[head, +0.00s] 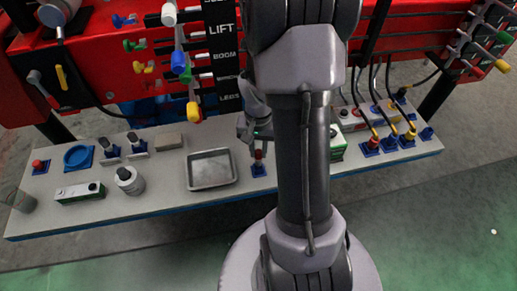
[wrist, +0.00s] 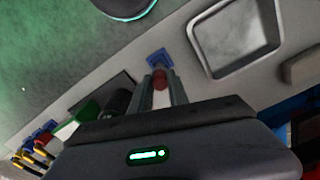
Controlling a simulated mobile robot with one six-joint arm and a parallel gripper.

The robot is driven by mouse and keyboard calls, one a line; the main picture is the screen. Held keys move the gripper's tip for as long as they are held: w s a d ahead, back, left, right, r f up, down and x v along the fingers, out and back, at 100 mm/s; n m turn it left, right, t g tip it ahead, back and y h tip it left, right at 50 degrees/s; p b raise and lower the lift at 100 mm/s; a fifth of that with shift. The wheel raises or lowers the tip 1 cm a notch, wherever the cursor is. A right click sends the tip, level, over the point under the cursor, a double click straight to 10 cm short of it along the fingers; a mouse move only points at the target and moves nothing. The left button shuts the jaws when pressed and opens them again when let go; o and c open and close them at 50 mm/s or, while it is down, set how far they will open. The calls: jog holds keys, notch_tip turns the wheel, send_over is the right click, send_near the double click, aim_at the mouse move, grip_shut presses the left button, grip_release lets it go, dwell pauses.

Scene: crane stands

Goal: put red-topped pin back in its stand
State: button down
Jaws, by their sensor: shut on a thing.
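The red-topped pin (head: 258,155) is upright between the fingers of my gripper (head: 262,138), over the small blue stand (head: 258,170) on the grey bench. In the wrist view, the red top (wrist: 160,80) shows between the two fingers (wrist: 162,92), with the blue stand (wrist: 158,58) just beyond it. My gripper is shut on the pin. The pin's lower end meets or lies very near the stand; I cannot tell whether it is seated in it. My arm hides part of the bench to the right.
A metal tray (head: 211,187) lies close left of the stand. Several cabled plugs (head: 390,142) stand at the right. The red crane panel (head: 110,60) with levers rises behind.

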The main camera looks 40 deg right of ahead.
aim_at(259, 151)
jog(key=shift+f+b, duration=1.55)
jog(key=shift+f, duration=0.2)
jog(key=c, duration=1.2)
grip_release()
jog(key=shift+r, duration=0.15)
notch_tip(259, 151, up, 5)
jog(key=p, duration=0.4)
